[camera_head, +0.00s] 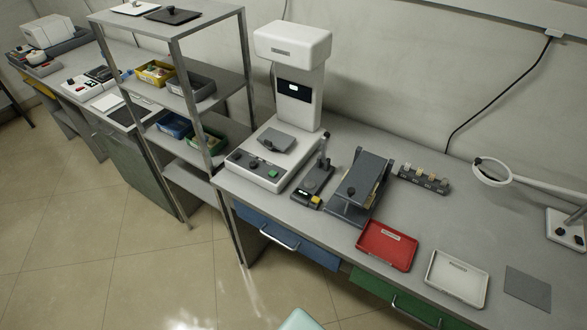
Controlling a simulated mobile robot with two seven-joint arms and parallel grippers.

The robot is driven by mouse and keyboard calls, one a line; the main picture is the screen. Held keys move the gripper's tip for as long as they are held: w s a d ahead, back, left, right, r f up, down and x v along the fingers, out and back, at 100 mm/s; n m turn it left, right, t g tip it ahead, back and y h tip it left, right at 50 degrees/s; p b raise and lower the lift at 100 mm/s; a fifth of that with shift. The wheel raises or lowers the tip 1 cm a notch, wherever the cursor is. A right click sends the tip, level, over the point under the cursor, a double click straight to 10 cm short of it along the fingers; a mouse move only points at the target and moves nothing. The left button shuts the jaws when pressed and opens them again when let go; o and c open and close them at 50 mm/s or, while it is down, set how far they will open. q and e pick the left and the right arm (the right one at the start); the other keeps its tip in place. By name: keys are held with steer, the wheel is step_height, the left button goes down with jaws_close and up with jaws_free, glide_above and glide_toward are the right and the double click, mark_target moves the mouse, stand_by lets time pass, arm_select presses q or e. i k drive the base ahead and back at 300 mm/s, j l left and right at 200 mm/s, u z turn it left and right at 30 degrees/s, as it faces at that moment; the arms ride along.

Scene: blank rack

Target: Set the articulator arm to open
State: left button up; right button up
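A dark grey hinged device (366,177), which looks like the articulator, stands on the grey workbench (470,210) near the middle of the view. Its broad upper plate lies over the base and seems slanted; a small knob or post shows at its front. I cannot tell exactly how far the arm is raised. Neither of my grippers is in view.
Left of it stand a small dark stand (316,182) with an upright post and a white machine (272,155). A red tray (386,246) and white tray (457,279) lie in front and right. Behind is a small block rack (423,180); a ring lamp (491,172) stands right.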

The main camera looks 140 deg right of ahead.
mark_target(358, 182)
steer(key=z, duration=5.2)
